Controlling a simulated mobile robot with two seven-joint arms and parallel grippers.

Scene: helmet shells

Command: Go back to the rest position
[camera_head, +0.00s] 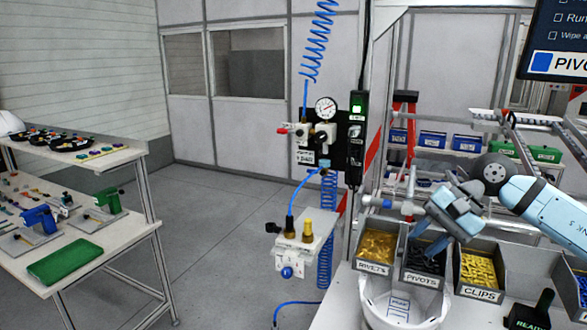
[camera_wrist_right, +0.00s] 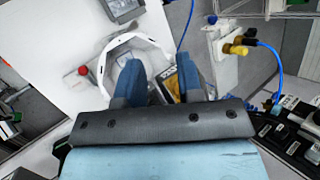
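My right arm comes in from the right in the head view. Its blue-grey right gripper (camera_head: 432,238) hangs over the dark bin labelled PIVOTS (camera_head: 422,279). In the right wrist view the two blue fingers of the right gripper (camera_wrist_right: 161,78) stand apart, with nothing held between them. A white helmet shell (camera_head: 402,309) sits on the bench in front of the bins, below the gripper. Its curved white rim (camera_wrist_right: 133,40) shows beyond the fingers in the right wrist view. My left gripper is in neither view.
Beside the pivots bin are the rivets bin (camera_head: 375,266) and clips bin (camera_head: 479,294). A post with a gauge (camera_head: 325,108) and blue hoses stands left of the bench. A side table (camera_head: 100,258) is at far left; the floor (camera_head: 225,225) between is clear.

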